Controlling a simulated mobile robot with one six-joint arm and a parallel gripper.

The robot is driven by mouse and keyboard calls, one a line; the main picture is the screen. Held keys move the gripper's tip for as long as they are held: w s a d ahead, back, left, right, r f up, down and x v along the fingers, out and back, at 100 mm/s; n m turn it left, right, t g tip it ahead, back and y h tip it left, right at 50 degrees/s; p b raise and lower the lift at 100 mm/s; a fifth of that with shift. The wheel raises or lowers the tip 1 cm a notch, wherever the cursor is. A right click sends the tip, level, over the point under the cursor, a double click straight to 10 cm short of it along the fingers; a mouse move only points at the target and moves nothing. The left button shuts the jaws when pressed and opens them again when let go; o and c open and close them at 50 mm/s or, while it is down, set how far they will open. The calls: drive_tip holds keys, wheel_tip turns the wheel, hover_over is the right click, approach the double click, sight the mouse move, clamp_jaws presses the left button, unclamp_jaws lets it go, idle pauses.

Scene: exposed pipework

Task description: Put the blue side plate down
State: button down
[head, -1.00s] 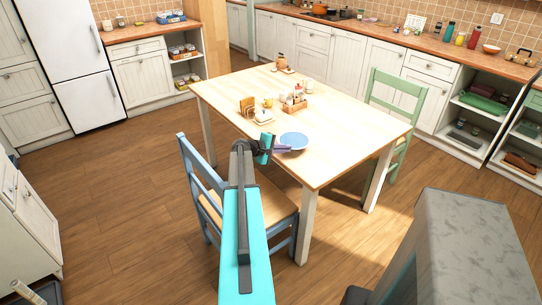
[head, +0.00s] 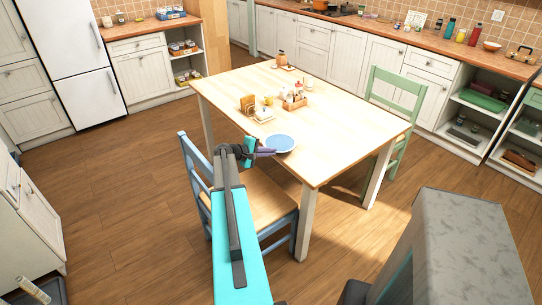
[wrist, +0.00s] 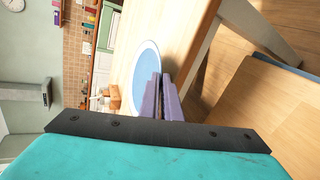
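The blue side plate (head: 281,144) is a round, light-blue dish with a pale rim. It is level, over the near left edge of the wooden table (head: 340,130). I cannot tell whether it touches the tabletop. My gripper (head: 266,151) is at the plate's left side, with its purple fingers at the rim. In the wrist view the plate (wrist: 146,66) lies just beyond the fingers (wrist: 160,84), which close on either side of its near rim. The rim between the fingers is partly hidden.
A wooden caddy (head: 294,103) with jars, a toast rack (head: 247,104) and a butter dish (head: 264,115) stand behind the plate. The right part of the tabletop is clear. A blue chair (head: 258,200) stands at the near side, below my arm. A green chair (head: 398,95) is on the far side.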

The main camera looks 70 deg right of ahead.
drive_tip(key=shift+f+p, duration=0.55)
drive_tip(key=shift+f, duration=0.9)
drive_tip(key=shift+f, duration=0.15)
drive_tip(key=c, duration=2)
unclamp_jaws()
drive_tip(key=shift+b+v, duration=1.25)
drive_tip(key=shift+v, duration=2.6)
drive_tip(key=shift+d, duration=0.1)
